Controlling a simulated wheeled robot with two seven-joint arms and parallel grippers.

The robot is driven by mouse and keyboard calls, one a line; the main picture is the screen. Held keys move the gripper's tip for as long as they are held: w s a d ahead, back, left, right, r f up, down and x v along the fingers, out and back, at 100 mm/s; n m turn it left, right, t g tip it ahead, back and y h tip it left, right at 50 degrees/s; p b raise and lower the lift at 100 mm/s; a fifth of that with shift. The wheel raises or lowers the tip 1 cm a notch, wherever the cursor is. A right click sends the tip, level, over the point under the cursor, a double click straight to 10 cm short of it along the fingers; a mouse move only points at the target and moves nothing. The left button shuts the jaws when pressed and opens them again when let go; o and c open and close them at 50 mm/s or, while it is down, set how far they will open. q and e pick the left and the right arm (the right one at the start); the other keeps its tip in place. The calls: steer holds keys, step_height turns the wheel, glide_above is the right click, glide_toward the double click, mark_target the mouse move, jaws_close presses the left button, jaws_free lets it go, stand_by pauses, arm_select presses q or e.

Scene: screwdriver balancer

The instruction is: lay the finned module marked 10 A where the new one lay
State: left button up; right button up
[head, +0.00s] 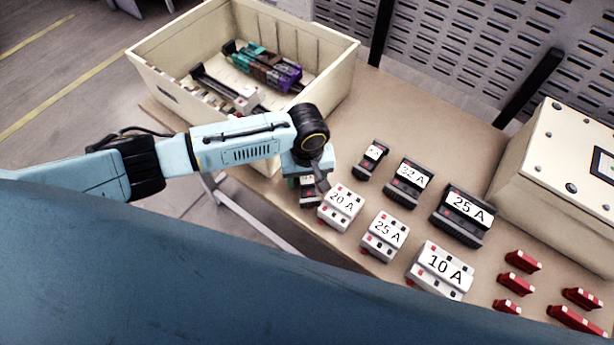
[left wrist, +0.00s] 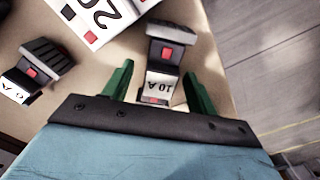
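The finned module marked 10 A (left wrist: 166,52) has a dark ribbed body, a red button and a white label. It also shows small in the head view (head: 309,193), at the table's left edge, partly hidden by my gripper. My left gripper (left wrist: 159,72) is above it with its green fingers on either side of the module. Narrow gaps show between fingers and module, so it is open around it. In the head view my left gripper (head: 312,178) points down there. My right gripper is not in view.
Dark finned modules (head: 408,183) stand behind. A cream bin (head: 315,75) holds several modules. A cream cabinet (head: 530,160) and red parts (head: 522,262) are at right.

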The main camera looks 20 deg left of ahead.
arm_select(q)
step_height(320, 180, up, 13)
steer(key=p, duration=0.2)
steer(key=shift+r, duration=0.2)
stand_by(0.4)
